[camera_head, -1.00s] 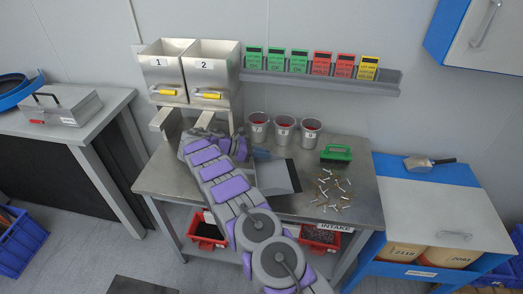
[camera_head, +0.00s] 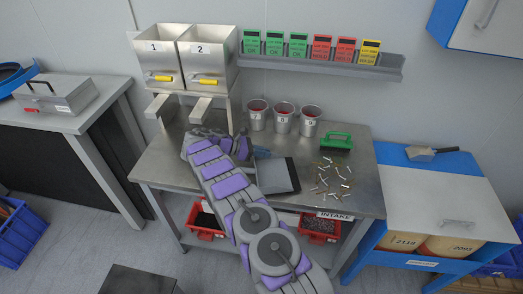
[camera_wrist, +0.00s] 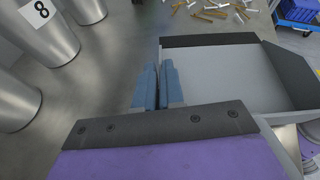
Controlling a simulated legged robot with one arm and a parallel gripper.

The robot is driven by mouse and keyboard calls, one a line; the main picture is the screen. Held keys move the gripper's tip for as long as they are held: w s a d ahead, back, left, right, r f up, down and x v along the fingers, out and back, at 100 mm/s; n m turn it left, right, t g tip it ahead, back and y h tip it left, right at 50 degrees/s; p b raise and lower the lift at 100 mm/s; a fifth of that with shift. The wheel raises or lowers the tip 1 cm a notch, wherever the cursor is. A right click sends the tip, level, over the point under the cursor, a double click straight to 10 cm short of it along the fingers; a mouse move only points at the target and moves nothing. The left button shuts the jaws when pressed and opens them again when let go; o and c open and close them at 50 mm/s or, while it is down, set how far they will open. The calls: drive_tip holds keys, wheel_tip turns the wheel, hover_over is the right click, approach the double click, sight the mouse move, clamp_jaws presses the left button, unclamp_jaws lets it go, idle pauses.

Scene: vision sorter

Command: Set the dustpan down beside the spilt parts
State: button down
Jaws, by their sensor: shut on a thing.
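The dustpan (camera_head: 284,176) is a grey pan with dark side walls, over the middle of the metal workbench. In the wrist view its pan (camera_wrist: 215,78) lies to the right of my fingers. My gripper (camera_wrist: 167,85) is shut on the dustpan; the grip itself is largely hidden behind my fingers. In the head view my arm covers part of the handle side, and I cannot tell whether the pan touches the bench. The spilt parts (camera_head: 333,181), small brass and silver pieces, lie to the right of the dustpan, apart from it. They also show at the top of the wrist view (camera_wrist: 205,9).
Several metal cups (camera_head: 283,117) stand behind the dustpan. A green brush (camera_head: 336,141) lies behind the spilt parts. Two numbered hoppers (camera_head: 186,55) stand at the back left. A scoop (camera_head: 428,153) lies on the blue cabinet at right. Some bench around the parts is bare.

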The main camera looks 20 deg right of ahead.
drive_tip(key=shift+f, duration=0.3)
drive_tip(key=shift+a, duration=0.1)
drive_tip(key=c, duration=1.2)
unclamp_jaws()
drive_tip(key=shift+o, duration=0.2)
